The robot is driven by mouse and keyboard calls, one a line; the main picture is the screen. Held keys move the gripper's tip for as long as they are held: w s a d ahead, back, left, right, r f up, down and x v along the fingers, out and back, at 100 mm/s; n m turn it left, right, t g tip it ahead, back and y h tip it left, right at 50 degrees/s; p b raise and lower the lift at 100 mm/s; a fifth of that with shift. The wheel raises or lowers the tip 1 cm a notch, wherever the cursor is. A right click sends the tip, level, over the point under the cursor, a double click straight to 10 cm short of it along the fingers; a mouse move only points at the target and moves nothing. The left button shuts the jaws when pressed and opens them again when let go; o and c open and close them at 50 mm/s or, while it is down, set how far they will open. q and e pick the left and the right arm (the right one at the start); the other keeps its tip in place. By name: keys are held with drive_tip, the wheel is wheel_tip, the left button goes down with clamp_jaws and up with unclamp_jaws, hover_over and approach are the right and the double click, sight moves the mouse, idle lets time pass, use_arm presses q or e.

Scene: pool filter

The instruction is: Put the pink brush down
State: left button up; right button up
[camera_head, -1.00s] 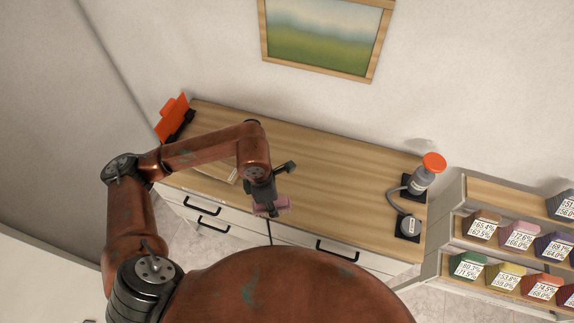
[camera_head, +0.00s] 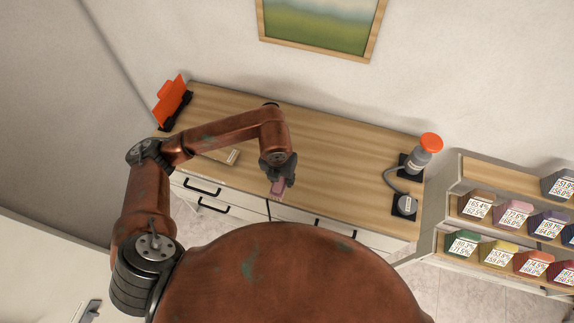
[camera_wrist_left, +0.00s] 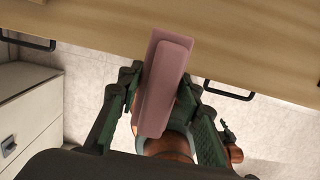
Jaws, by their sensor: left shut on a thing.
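The pink brush (camera_head: 278,187) is held in my left gripper (camera_head: 282,178), near the front edge of the wooden countertop (camera_head: 325,150). In the left wrist view the pink brush (camera_wrist_left: 164,90) is a long pink block, tilted slightly. The fingers of my left gripper (camera_wrist_left: 158,98) are closed on its two sides. In that view the brush's far end overlaps the counter edge and its near part is over the floor. I cannot tell its height relative to the counter. My right gripper is not in view.
An orange object (camera_head: 173,99) stands at the counter's left end, and a flat box (camera_head: 222,155) lies behind my arm. Shelves of coloured boxes (camera_head: 497,244) stand beyond. The counter's middle is clear.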

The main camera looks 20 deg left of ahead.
use_arm(q)
drive_tip(key=w, duration=0.1)
drive_tip(key=w+f, duration=0.2)
drive_tip(key=w, duration=0.1)
drive_tip(key=shift+a, duration=0.1)
drive_tip(key=w+f, duration=0.4)
drive_tip(key=f, duration=0.1)
drive_tip(key=shift+p, duration=0.4)
drive_tip(key=shift+w+a+f, duration=0.1)
drive_tip(key=shift+w+f, duration=0.1)
wheel_tip(320, 180, down, 3)
drive_tip(key=shift+p, duration=0.45)
drive_tip(key=shift+f, duration=0.1)
drive_tip(key=shift+f, duration=0.15)
drive_tip(key=o, duration=1.1)
